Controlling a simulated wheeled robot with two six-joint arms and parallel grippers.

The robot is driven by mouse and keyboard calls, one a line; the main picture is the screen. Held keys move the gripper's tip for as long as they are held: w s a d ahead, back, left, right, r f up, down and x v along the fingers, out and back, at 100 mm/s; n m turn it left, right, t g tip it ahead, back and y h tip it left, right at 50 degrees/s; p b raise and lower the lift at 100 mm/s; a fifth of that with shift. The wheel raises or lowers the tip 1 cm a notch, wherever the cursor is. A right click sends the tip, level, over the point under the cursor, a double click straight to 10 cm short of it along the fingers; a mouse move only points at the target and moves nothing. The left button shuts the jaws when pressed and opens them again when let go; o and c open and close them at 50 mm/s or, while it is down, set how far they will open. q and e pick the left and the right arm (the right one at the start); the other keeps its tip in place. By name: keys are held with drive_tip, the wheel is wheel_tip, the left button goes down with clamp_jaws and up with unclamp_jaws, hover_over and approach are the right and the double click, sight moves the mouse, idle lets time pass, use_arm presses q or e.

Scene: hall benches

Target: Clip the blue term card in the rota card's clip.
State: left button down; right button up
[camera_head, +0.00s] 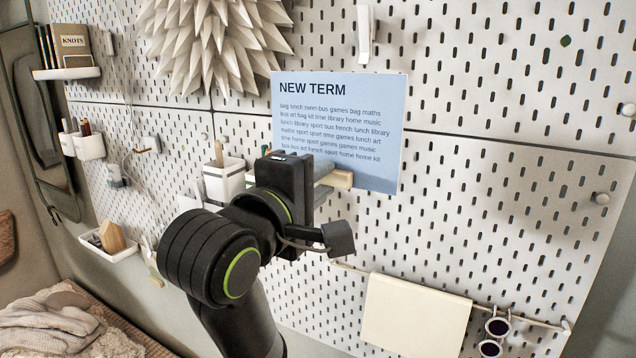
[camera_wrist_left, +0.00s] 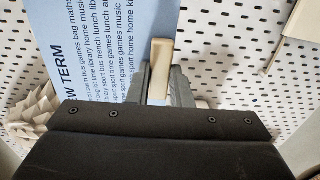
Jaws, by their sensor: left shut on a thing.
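The blue term card (camera_head: 350,98), headed NEW TERM, is upright in front of the pegboard; it also shows in the left wrist view (camera_wrist_left: 90,30). My left gripper (camera_head: 328,178) is shut at the card's lower part, its fingers around a cream block (camera_wrist_left: 160,66) that lies against the card. The gripper hides part of the card's lower left. A white clip-like holder (camera_head: 365,35) is on the board above the card. I cannot tell whether it is the rota card's clip. No card marked as a rota shows. My right gripper is not in view.
A blank cream sheet (camera_head: 415,315) hangs low on the board, with sunglasses (camera_head: 495,335) beside it. A spiky paper star (camera_head: 215,40) is at upper left. White cups (camera_head: 225,180) stand left of the card. The board right of the card is mostly clear.

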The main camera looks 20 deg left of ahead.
use_arm(q)
drive_tip(key=shift+w+d, duration=0.25)
drive_tip(key=shift+w, duration=0.95)
drive_tip(key=shift+w+d, duration=0.2)
drive_tip(key=shift+w, duration=0.95)
drive_tip(key=w+d+p, duration=0.1)
drive_tip(key=w+p, duration=0.1)
drive_tip(key=w, duration=0.4)
drive_tip(key=shift+w, duration=0.35)
drive_tip(key=shift+d+f, duration=0.1)
drive_tip(key=shift+p, duration=0.3)
drive_tip(key=shift+p, duration=0.35)
